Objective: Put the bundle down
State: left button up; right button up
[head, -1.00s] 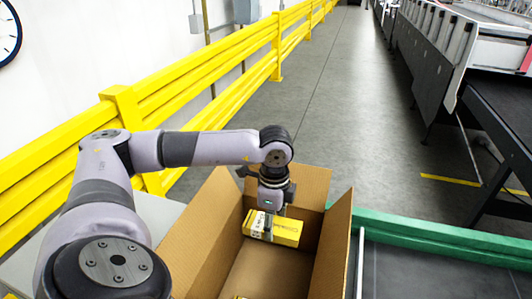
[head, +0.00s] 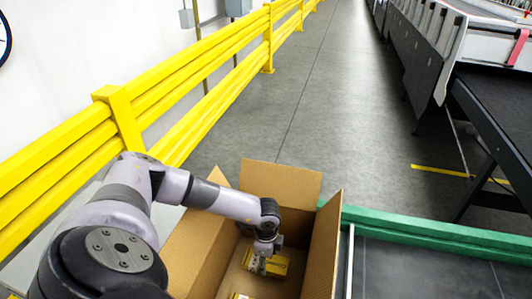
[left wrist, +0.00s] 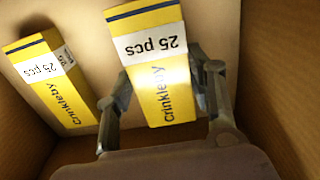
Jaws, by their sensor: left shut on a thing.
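The bundle, a yellow pack with a white "25 pcs" band and the word "Crinkleby" (left wrist: 158,75), is between the fingers of my left gripper (left wrist: 165,98). In the head view the bundle (head: 276,266) and my left gripper (head: 262,252) are inside an open cardboard box (head: 318,245). The left gripper is shut on the bundle. Whether the bundle touches the box floor, I cannot tell. A second yellow pack (left wrist: 48,85) lies in the box to the left in the left wrist view. My right gripper is not in view.
The box flaps stand open around my left arm. A green-edged conveyor (head: 430,232) runs to the right of the box. A yellow guard rail (head: 190,85) stands to the left. Grey floor (head: 330,110) is clear beyond the box.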

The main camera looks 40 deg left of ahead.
pick_arm(q)
jog(key=shift+f, duration=1.05)
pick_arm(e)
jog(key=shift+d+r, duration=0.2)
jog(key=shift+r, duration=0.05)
pick_arm(q)
jog(key=shift+f, duration=0.1)
jog(key=o, duration=1.2)
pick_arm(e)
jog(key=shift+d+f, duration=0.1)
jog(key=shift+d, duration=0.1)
pick_arm(q)
notch_tip(320, 180, up, 11)
jog(key=b, duration=0.2)
jog(key=shift+b, duration=0.4)
jog(key=shift+r, duration=0.7)
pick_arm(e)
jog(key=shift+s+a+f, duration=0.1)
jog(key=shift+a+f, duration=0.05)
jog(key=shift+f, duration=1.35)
